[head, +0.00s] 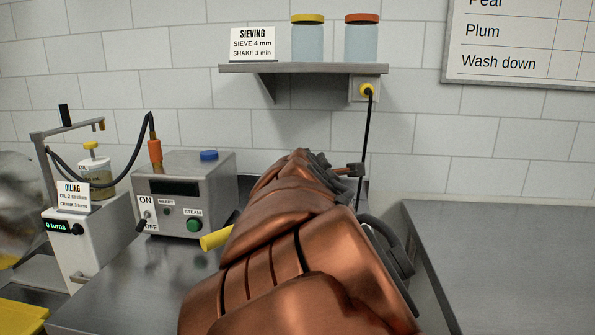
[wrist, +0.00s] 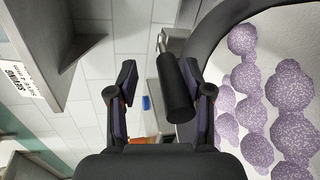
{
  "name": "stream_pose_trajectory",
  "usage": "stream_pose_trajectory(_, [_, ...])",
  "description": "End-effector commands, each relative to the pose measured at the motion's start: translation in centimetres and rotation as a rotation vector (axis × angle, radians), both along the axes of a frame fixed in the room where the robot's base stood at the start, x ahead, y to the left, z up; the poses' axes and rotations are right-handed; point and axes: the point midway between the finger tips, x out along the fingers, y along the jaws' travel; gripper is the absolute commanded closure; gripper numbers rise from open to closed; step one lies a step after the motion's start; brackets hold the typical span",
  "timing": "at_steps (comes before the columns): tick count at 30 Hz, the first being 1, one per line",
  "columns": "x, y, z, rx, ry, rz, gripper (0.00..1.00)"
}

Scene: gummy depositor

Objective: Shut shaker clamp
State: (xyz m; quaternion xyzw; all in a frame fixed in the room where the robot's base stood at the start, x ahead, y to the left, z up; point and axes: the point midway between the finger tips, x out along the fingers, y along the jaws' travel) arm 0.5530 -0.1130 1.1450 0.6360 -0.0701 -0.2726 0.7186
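In the wrist view, a black cylindrical handle (wrist: 177,88) on a short metal stem, apparently the shaker clamp's lever, stands between the fingers of my gripper (wrist: 163,100). The fingers are spread apart. The handle is nearer the right finger, with a clear gap to the left one; I cannot tell whether it touches the right finger. To the right is a round pan with a dark rim (wrist: 213,38), holding several purple sugared clusters (wrist: 290,88). In the head view my copper arm hides most of the shaker, and the clamp cannot be made out.
A steam box (head: 185,190) with a green button and a yellow-handled tool (head: 217,238) stand left of my arm. An oiling stand (head: 85,235) is farther left. A shelf (head: 300,69) with two jars is above. The right counter (head: 510,260) is clear.

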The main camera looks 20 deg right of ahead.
Motion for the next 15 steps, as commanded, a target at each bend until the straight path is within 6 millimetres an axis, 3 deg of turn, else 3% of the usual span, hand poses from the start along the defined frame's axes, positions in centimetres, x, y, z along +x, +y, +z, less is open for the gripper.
stream_pose_trajectory(5, [0.0,0.0,1.7,0.001,0.000,0.001,0.51])
stream_pose_trajectory(15, [0.0,0.1,6.9,0.000,-0.005,0.003,0.51])
